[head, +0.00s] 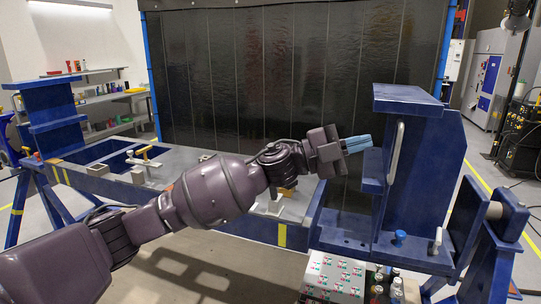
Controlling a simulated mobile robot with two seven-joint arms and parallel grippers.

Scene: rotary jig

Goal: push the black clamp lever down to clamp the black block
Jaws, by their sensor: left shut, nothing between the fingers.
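My left arm reaches in from the lower left across the rotary jig (255,228). My left gripper (357,143) has blue fingertips, shut and empty, pointing right. In the picture they lie just left of the blue end post and its pale vertical handle (394,152); I cannot tell whether they touch the post. I cannot make out the black clamp lever or the black block for certain. My forearm and wrist cover the middle of the jig, where a small orange-tan part (287,191) shows below the wrist. My right gripper is not in view.
The blue end post (425,150) rises at the right; a blue knob (400,238) sits at its foot. A small clamp with a yellow handle (147,151) stands on the jig's left. A button panel (333,278) and bottles (386,284) are at the front. A dark curtain (240,70) hangs behind.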

